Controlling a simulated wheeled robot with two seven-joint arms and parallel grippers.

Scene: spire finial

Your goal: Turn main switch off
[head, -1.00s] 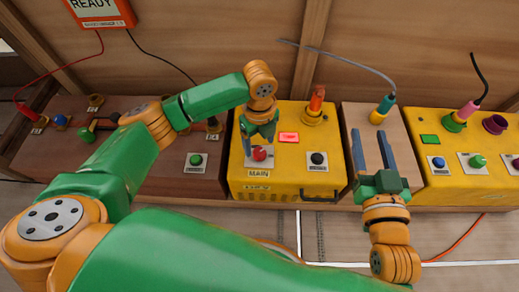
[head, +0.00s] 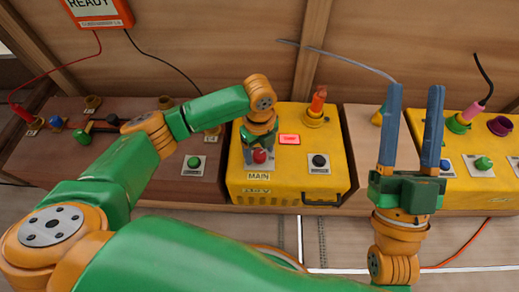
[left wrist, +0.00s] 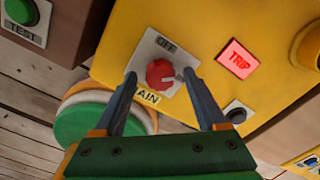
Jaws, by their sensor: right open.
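The main switch is a red round knob (head: 260,156) on a white plate on the yellow box, above a MAIN label. In the left wrist view the knob (left wrist: 160,74) has a pale mark at its lower right, and OFF is printed above it. My left gripper (left wrist: 160,76) is open, with one finger on each side of the knob; I cannot tell if they touch it. It also shows in the head view (head: 260,143) over the knob. My right gripper (head: 416,88) is open and empty, raised at the right with its fingers pointing up in the picture.
A lit red TRIP lamp (left wrist: 239,60) and a black button (head: 318,161) are on the same yellow box. A green button (head: 194,162) is on the brown box at left. An orange plug (head: 318,98) stands behind. Another yellow box (head: 475,190) is at right.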

